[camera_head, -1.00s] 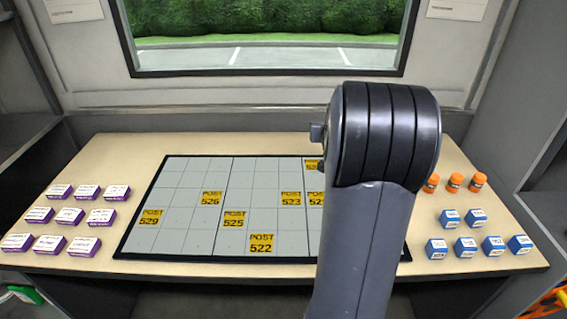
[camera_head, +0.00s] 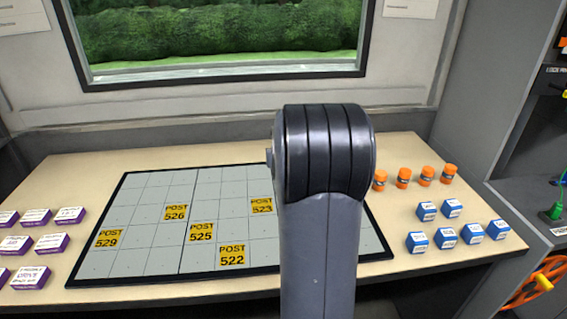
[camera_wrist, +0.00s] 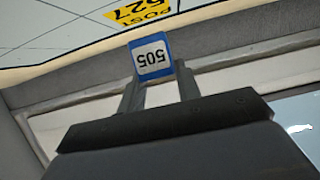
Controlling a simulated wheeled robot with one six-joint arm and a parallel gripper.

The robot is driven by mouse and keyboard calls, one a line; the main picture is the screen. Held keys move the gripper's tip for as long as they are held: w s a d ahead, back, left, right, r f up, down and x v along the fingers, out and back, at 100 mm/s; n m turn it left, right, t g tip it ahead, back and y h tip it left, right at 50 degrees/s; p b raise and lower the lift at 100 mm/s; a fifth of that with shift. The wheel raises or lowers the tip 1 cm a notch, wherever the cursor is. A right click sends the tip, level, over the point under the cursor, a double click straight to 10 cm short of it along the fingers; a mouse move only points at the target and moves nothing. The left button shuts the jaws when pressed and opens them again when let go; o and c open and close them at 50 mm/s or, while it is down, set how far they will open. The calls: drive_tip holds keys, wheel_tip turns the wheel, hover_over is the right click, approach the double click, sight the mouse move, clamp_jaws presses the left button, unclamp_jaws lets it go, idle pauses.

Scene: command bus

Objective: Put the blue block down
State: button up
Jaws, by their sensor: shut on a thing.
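My gripper (camera_wrist: 160,88) is shut on a blue block (camera_wrist: 153,57) in the wrist view. The block has a white face with the number 505, upside down in the picture. Part of the grey gridded board (camera_wrist: 50,28) and a yellow POST 527 label (camera_wrist: 140,10) show beyond it. In the head view my arm hides the gripper and the held block. Several other blue blocks (camera_head: 445,237) with white tops stand on the table to the right of the board.
The board (camera_head: 150,195) lies on the table (camera_head: 400,290) with several yellow POST labels, and my arm covers its right part. Purple boxes (camera_head: 38,215) stand at the left. Orange cylinders (camera_head: 404,178) stand at the right. A window is behind the table.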

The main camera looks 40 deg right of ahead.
wheel_tip(320, 180, down, 2)
drive_tip(key=shift+f, duration=0.1)
drive_tip(key=shift+f+b, duration=0.2)
drive_tip(key=shift+b, duration=0.25)
drive_tip(key=o, duration=1)
drive_tip(key=shift+c, duration=0.2)
drive_tip(key=shift+r, duration=0.15)
drive_tip(key=shift+s+a+r+p, duration=0.1)
drive_tip(key=shift+s+r+p, duration=0.05)
drive_tip(key=shift+p, duration=0.15)
drive_tip(key=p+v, duration=0.1)
drive_tip(key=v, duration=0.9)
drive_tip(key=shift+r+p, duration=0.15)
drive_tip(key=shift+p, duration=0.25)
drive_tip(key=shift+v, duration=0.8)
